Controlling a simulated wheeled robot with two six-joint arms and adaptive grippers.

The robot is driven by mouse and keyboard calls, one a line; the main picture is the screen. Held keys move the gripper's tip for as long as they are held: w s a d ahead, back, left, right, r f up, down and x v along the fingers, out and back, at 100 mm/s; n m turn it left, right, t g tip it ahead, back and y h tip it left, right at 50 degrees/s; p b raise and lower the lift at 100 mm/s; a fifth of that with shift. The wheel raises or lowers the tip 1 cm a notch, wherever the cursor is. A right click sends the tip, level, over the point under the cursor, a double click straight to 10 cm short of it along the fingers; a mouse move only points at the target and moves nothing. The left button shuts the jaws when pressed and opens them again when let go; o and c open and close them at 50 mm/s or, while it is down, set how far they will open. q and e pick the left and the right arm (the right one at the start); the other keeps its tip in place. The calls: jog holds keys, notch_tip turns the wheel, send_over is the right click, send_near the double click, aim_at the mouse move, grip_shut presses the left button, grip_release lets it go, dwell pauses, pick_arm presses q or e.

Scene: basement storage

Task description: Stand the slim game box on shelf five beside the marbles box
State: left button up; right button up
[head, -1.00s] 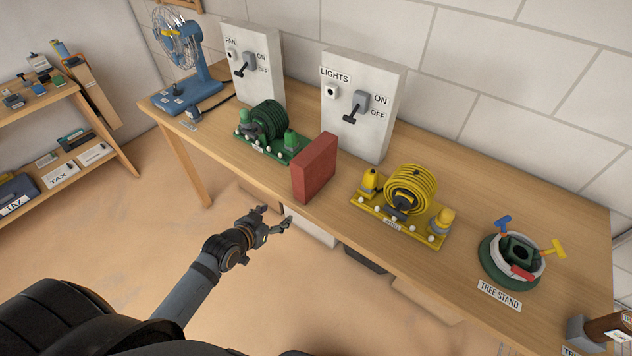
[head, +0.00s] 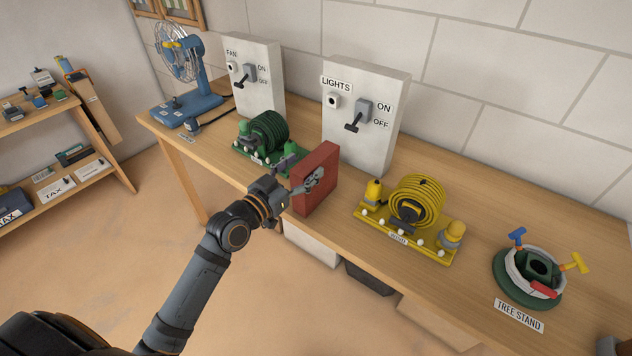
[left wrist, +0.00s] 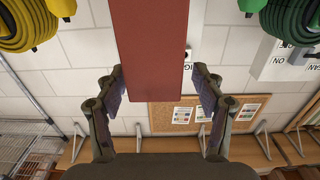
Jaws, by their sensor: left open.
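A slim red box (head: 317,172), with no readable label, stands upright on the wooden bench between the green reel and the yellow reel. My left gripper (head: 301,172) is open at its near side, one finger to each side of it. In the left wrist view the red box (left wrist: 154,50) reaches down between the open fingers (left wrist: 157,88). Whether either finger touches it, I cannot tell. I see no box marked as marbles and no shelf marked five. My right gripper is not in view.
The bench (head: 470,275) also bears a green reel (head: 268,133), a yellow reel (head: 416,203), a tree stand (head: 530,278), a fan (head: 185,85) and two switch panels, one a lights panel (head: 365,110). A wooden shelf unit (head: 105,150) stands at left. The floor between is clear.

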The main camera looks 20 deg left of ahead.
aim_at(316, 157)
pick_arm(q)
jog(key=x, duration=0.5)
jog(key=shift+d, duration=0.3)
jog(key=shift+a, duration=0.1)
jog(key=shift+c, duration=0.6)
grip_shut()
